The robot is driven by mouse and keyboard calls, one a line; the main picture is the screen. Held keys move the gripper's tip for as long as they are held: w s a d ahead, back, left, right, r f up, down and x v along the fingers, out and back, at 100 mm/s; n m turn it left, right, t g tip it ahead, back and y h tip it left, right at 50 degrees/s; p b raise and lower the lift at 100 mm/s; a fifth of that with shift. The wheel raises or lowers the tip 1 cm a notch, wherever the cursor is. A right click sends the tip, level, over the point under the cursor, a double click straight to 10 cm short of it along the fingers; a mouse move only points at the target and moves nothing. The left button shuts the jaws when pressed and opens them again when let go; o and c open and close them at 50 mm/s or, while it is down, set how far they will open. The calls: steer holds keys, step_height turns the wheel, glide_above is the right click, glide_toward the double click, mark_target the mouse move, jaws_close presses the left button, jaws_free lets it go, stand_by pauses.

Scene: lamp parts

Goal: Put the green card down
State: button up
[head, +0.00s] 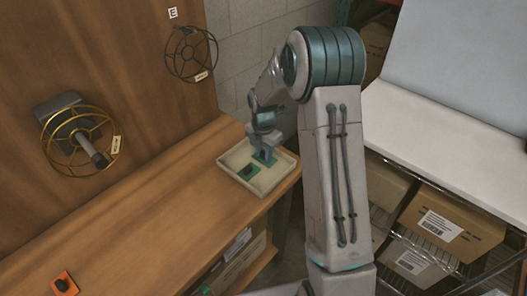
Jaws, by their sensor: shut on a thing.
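My gripper (266,155) is low over the far right part of a shallow cream tray (270,184) on the wooden bench. It is shut on a green card (259,158), which shows as a small green patch around the fingertips. The fingers hide much of this card, and I cannot tell whether it touches the tray floor. A second green card (246,173) with a dark piece on it lies in the tray, nearer and to the left.
An orange card (70,279) with a dark piece lies at the bench's near left. A brass wire cage (85,112) and a black wire cage (190,54) hang on the wooden back panel. A white table (450,140) stands right, above shelved cardboard boxes (450,222). The bench middle is clear.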

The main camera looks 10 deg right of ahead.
mark_target(263, 154)
steer(key=shift+f, duration=0.2)
steer(key=o, duration=1)
steer(key=shift+r, duration=0.1)
steer(key=shift+o, duration=0.2)
steer(key=s+r+m, duration=0.3)
steer(key=r, duration=0.5)
steer(key=s+r+m, duration=0.2)
steer(key=s+r, duration=0.1)
steer(key=r, duration=0.5)
steer(key=s+r+m+t, duration=0.2)
steer(key=s+m+t, duration=0.1)
steer(key=s+m, duration=1.7)
steer(key=shift+s+d+r, duration=0.2)
steer(key=shift+s, duration=0.5)
